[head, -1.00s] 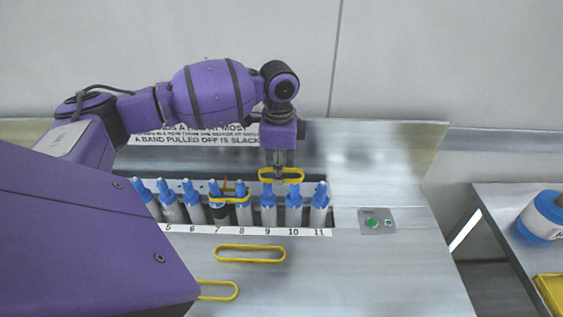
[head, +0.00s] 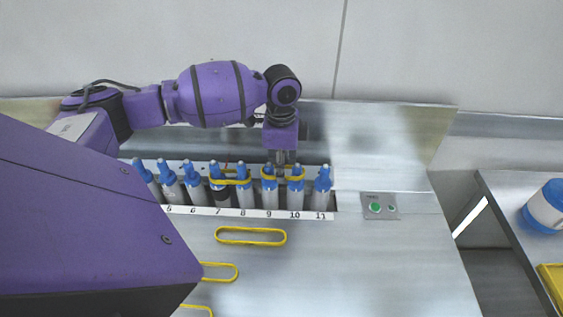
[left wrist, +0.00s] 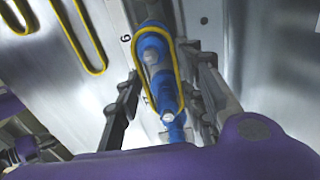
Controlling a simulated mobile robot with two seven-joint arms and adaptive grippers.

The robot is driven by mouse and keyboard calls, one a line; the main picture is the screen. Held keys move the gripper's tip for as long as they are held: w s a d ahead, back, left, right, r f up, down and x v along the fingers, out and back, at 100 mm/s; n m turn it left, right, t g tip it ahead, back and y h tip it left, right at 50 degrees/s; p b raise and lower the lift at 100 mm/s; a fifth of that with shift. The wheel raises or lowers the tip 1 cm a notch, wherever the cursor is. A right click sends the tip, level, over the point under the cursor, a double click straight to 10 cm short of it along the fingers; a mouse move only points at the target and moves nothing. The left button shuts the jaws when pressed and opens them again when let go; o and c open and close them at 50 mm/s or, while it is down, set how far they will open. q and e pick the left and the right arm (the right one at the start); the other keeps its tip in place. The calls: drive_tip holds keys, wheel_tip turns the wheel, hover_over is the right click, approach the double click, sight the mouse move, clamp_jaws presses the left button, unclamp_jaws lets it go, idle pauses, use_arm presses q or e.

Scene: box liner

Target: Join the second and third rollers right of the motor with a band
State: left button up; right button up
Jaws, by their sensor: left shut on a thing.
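A row of blue-capped grey rollers stands in a slot, with labels 5 to 11 visible. Roller 7 (head: 220,194) has a dark body, and a yellow band (head: 231,182) joins it to roller 8 (head: 245,196). Another yellow band (head: 269,178) lies around the caps of roller 9 (head: 269,195) and roller 10 (head: 295,197). My left gripper (head: 281,174) is directly above these two, shut on that band. In the left wrist view the band (left wrist: 177,62) encircles two blue caps between the fingers (left wrist: 165,95). My right gripper is not in view.
Loose yellow bands (head: 250,236) lie on the metal table (head: 340,270) in front of the rollers. A panel with a green button (head: 376,208) is right of roller 11. A side table at the far right holds a blue-and-white container (head: 546,207).

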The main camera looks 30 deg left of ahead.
use_arm(q)
drive_tip(key=o, duration=1)
drive_tip(key=shift+c, duration=0.2)
wheel_tip(320, 180, up, 12)
